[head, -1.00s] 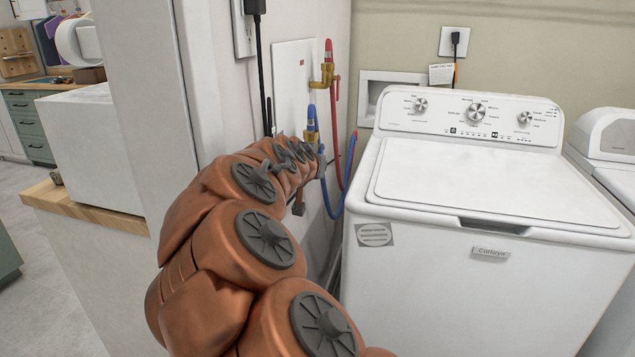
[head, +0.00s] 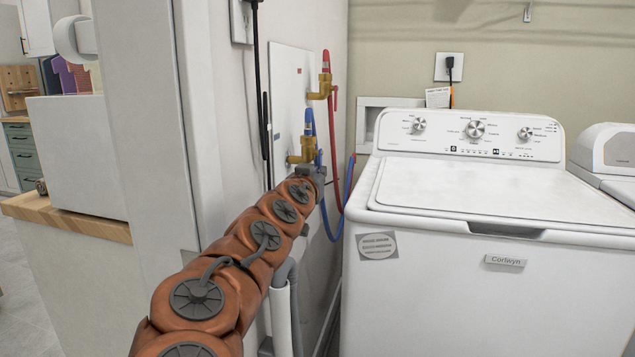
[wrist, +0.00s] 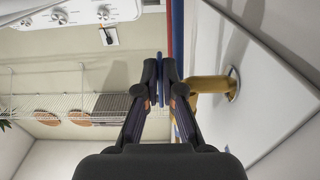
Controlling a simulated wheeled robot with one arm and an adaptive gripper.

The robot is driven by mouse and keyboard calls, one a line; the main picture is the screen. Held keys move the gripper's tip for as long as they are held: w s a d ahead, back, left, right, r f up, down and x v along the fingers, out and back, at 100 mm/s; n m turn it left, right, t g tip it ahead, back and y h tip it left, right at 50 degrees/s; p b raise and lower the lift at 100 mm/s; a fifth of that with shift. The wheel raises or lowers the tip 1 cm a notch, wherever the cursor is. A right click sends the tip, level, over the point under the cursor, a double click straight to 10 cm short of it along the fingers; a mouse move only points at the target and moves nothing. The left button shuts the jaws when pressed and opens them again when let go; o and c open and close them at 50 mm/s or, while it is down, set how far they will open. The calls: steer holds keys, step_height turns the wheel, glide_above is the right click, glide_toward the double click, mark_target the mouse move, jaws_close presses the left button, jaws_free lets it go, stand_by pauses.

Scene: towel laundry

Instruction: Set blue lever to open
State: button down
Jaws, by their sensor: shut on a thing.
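The brass valve (wrist: 208,84) is just to the right of the fingers there.
A second brass valve (head: 321,90) with a red lever (head: 335,98) sits above. Red and blue hoses hang beside the wall panel (head: 290,75). A white washer (head: 480,270) stands to the right, and a wall edge (head: 150,110) is at left.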

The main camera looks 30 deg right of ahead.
stand_by(0.4)
steer(key=c, duration=1.3)
jaws_free()
steer(key=shift+a, duration=0.1)
steer(key=shift+v, duration=5.9)
steer(key=shift+f, duration=0.1)
